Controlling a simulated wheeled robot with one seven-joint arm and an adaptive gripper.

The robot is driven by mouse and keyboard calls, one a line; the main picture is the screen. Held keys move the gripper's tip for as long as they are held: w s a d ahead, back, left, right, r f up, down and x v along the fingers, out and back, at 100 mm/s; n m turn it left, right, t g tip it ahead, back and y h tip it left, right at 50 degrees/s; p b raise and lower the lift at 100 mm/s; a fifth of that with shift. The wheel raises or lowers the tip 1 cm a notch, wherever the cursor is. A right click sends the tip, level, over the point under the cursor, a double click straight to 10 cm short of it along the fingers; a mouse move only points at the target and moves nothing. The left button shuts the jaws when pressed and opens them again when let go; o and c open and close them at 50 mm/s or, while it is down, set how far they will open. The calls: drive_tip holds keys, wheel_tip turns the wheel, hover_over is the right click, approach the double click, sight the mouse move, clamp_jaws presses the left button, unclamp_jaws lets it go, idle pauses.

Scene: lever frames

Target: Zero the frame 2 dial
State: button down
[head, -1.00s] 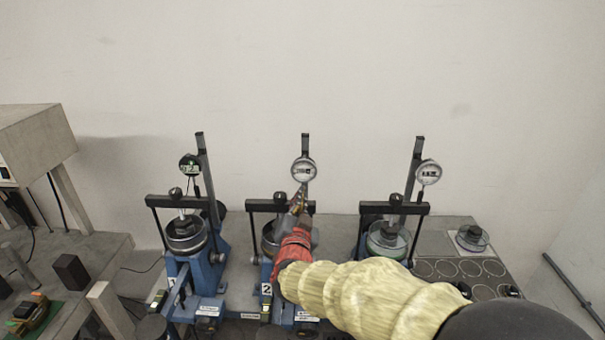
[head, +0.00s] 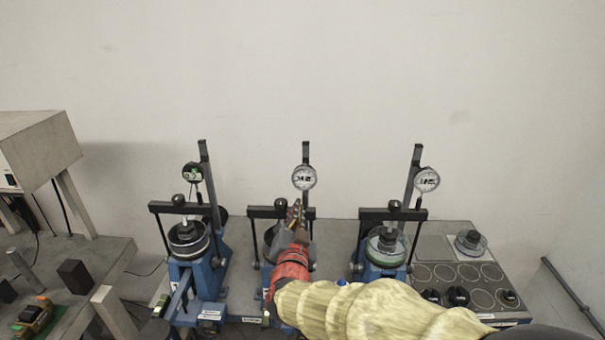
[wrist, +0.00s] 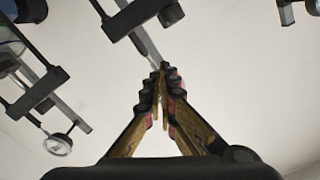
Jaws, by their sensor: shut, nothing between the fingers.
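The frame 2 dial (head: 304,177) is a round, pale-faced gauge on the upright post of the middle lever frame. Its digits are too small to read surely. The middle frame (head: 267,212) has a black crossbar and a blue base, partly hidden by my arm. My gripper (head: 296,208) is shut and empty, pointing up just below the dial, in front of the crossbar. It looks apart from the dial. In the wrist view my gripper (wrist: 161,75) has its fingertips together, with a dark bar and knob (wrist: 150,14) beyond them.
The left frame (head: 186,209) has a dark dial (head: 193,174) with a green display. The right frame (head: 392,215) has a pale dial (head: 427,181). A side plate (head: 470,252) with round marks and black weights lies at right. A grey bench (head: 95,262) stands at left.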

sight(304, 179)
drive_tip(key=w+p, duration=0.2)
drive_tip(key=p, duration=0.2)
drive_tip(key=w+p, duration=0.2)
drive_tip(key=p, duration=0.1)
drive_tip(key=w+p, duration=0.1)
drive_tip(key=p, duration=0.3)
drive_tip(key=shift+w+a+r+p, duration=0.25)
drive_tip(key=shift+w+a+p, duration=0.1)
drive_tip(key=shift+w+a, duration=0.05)
idle(0.4)
drive_tip(key=shift+w+r, duration=0.1)
drive_tip(key=shift+r, duration=0.2)
drive_tip(key=shift+r+b, duration=0.15)
drive_tip(key=shift+b, duration=0.45)
drive_tip(key=shift+a+f+b, duration=0.1)
drive_tip(key=shift+f+b, duration=0.3)
drive_tip(key=shift+b, duration=0.25)
